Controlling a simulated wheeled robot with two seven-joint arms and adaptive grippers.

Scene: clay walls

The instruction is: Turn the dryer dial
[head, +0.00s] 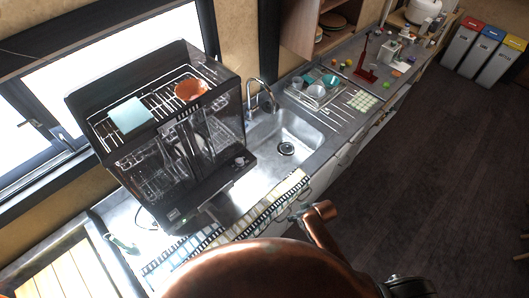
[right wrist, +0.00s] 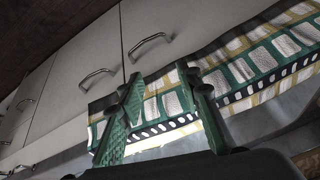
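The dryer (head: 190,135) is a dark dish dryer with a clear front, standing on the counter beside the sink. A small knob, seemingly the dial (head: 240,161), sits at the lower right of its front; its setting is too small to read. My right gripper (right wrist: 158,80) has two green fingers spread apart with nothing held between them. In the right wrist view it is in front of a patterned towel and cabinet fronts, and the dial is not visible there. In the head view the right gripper (head: 298,213) is partly hidden by my copper arm, beside the towel. My left gripper is not visible.
The patterned towel (head: 225,232) hangs over the counter edge below the dryer. A sink (head: 290,135) with a faucet (head: 258,92) lies right of the dryer. White cabinets with metal handles (right wrist: 98,76) run below the counter. The dark floor at right is clear.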

